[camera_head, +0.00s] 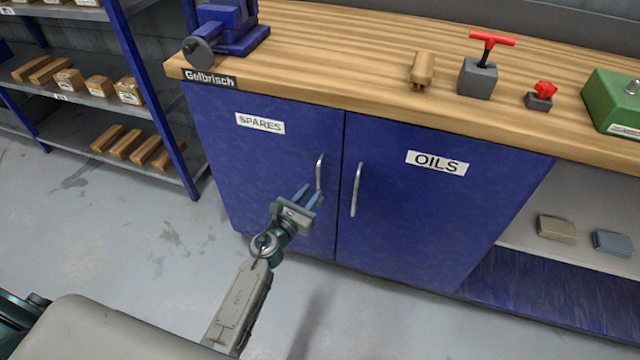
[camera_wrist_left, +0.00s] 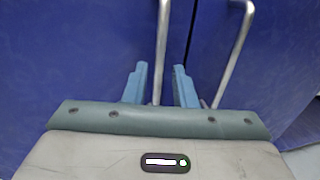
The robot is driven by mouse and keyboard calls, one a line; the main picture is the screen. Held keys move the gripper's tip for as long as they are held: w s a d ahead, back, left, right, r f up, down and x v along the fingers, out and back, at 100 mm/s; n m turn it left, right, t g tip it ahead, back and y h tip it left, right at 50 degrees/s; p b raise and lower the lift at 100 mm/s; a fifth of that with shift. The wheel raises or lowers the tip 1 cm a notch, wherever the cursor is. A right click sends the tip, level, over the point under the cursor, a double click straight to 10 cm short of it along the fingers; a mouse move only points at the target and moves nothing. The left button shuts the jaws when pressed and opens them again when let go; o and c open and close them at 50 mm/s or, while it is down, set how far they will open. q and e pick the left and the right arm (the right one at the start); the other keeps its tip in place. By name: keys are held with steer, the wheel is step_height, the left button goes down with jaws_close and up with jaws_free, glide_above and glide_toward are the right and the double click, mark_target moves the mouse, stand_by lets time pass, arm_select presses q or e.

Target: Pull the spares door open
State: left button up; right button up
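The blue spares door (camera_head: 262,165), with a white SPARES label, is shut in the cabinet front. Its upright silver handle (camera_head: 319,172) is near the door's right edge. My left gripper (camera_head: 311,191) is at the lower part of this handle, fingers pointing at the door. In the left wrist view the handle (camera_wrist_left: 162,50) runs down between the two blue fingers (camera_wrist_left: 160,82), with a gap visible on each side. The left gripper is open. Whether the handle is deep between the fingers is hard to tell. My right gripper is not in view.
The shut oils door (camera_head: 430,215) is right beside, its handle (camera_head: 356,190) close to my left gripper. The wooden worktop (camera_head: 340,60) overhangs above and carries a blue vise (camera_head: 228,28). A shelf rack (camera_head: 100,95) stands to the left. The grey floor before the doors is clear.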

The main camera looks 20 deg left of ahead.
mark_target(317, 185)
arm_select(q)
steer(key=shift+x, duration=2.35)
jaws_close()
